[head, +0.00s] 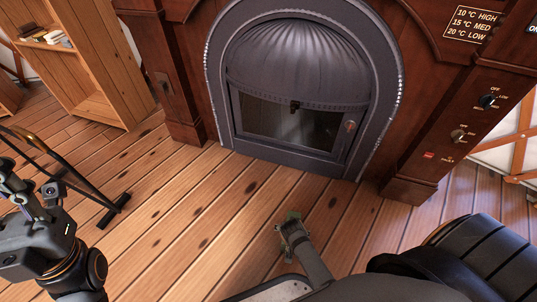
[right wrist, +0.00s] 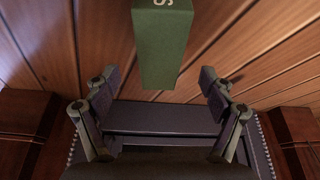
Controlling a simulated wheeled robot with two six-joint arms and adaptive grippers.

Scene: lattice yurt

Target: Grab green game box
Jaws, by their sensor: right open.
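The green game box (right wrist: 163,45) shows large in the right wrist view, with part of a pale marking at the picture's top edge. It stands centred between the fingers of my right gripper (right wrist: 159,78), with a gap on each side. That gripper is open and neither finger touches the box. In the head view my right gripper (head: 291,228) is low over the plank floor, and only a small bit of green (head: 293,214) shows at its tip; the rest is hidden. My left gripper (head: 28,195) is at the left edge, partly cut off, its fingers unclear.
A dark metal stove (head: 300,95) in a wooden surround stands ahead. A wooden shelf (head: 90,70) is at upper left. A black-framed object (head: 115,210) stands on the floor near my left arm. The plank floor (head: 190,215) between is clear.

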